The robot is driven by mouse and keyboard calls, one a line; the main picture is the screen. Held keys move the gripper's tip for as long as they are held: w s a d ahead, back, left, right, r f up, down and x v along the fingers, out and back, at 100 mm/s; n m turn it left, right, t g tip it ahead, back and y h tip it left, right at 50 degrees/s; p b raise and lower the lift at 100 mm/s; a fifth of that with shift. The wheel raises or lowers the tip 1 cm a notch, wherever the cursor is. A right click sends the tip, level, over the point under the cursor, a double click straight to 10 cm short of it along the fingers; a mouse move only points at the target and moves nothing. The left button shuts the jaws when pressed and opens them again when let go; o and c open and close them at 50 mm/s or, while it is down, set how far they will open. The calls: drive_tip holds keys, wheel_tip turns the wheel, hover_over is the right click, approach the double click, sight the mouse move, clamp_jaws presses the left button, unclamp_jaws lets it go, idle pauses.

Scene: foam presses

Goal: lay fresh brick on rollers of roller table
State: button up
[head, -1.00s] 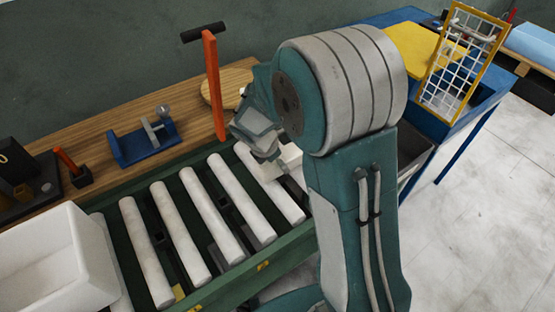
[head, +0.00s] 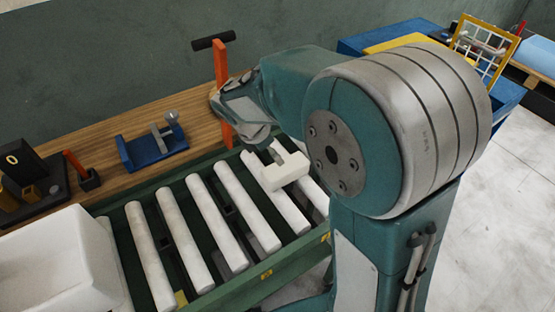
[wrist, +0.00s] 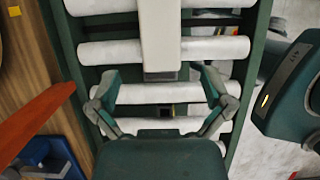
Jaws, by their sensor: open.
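The fresh brick (head: 288,172), a pale white block, rests on the white rollers of the green roller table (head: 262,270), towards its right end. In the wrist view the brick (wrist: 160,36) lies crosswise over the rollers, just beyond the fingertips. My gripper (wrist: 160,84) is open and empty, with its two fingers spread wider than the brick and apart from it. In the head view my gripper (head: 250,118) is above and behind the brick, near the orange post. My arm hides part of the table's right end.
An orange post with a black crossbar (head: 221,85) stands close to my gripper. A white foam bin (head: 60,265) is at the left. A blue fixture (head: 152,148) sits on the wooden bench (head: 110,130). Several rollers left of the brick are bare.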

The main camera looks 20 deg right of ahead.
drive_tip(key=shift+s+a+r, duration=0.1)
drive_tip(key=shift+a+r, duration=0.15)
drive_tip(key=shift+r, duration=0.45)
drive_tip(key=s+d+r+m+t+y, duration=0.2)
drive_tip(key=s+r+m, duration=0.3)
drive_tip(key=s+m, duration=0.4)
drive_tip(key=s+d+r+m+t+y, duration=0.2)
drive_tip(key=s+r+m, duration=0.2)
drive_tip(key=s+m, duration=0.6)
drive_tip(key=m, duration=0.2)
drive_tip(key=shift+s+d+r+m, duration=0.15)
drive_tip(key=shift+s+r+m, duration=0.1)
drive_tip(key=shift+r+m, duration=0.1)
drive_tip(key=shift+c, duration=0.3)
drive_tip(key=c, duration=0.5)
drive_tip(key=shift+d, duration=0.2)
drive_tip(key=shift+c, duration=0.2)
